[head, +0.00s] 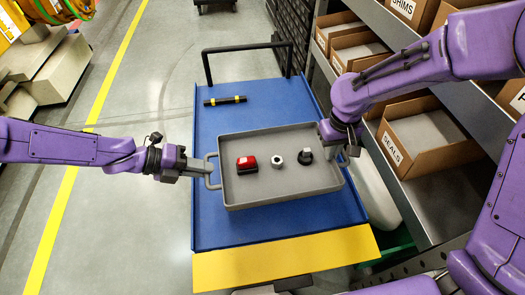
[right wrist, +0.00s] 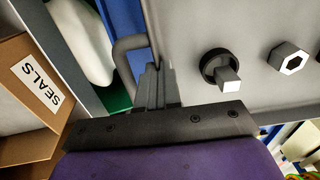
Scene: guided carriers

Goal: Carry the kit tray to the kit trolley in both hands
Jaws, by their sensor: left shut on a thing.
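The grey kit tray (head: 285,197) is over the blue deck of the kit trolley (head: 225,235) and looks level; I cannot tell if it touches the deck. In it are a red block (head: 246,165), a pale hex nut (head: 277,162) and a black knob-like part (head: 305,157). My left gripper (head: 202,166) is shut on the tray's left handle (head: 209,180). My right gripper (head: 340,150) is at the right handle (right wrist: 120,62). Its fingers (right wrist: 156,88) look close together beside the tray wall, but their hold on the handle is unclear.
A black bar with yellow bands (head: 225,100) lies on the deck behind the tray. The trolley's black push handle (head: 247,47) stands at the far end. A shelf with cardboard bins (head: 425,135) stands close on the right. The floor at left is open.

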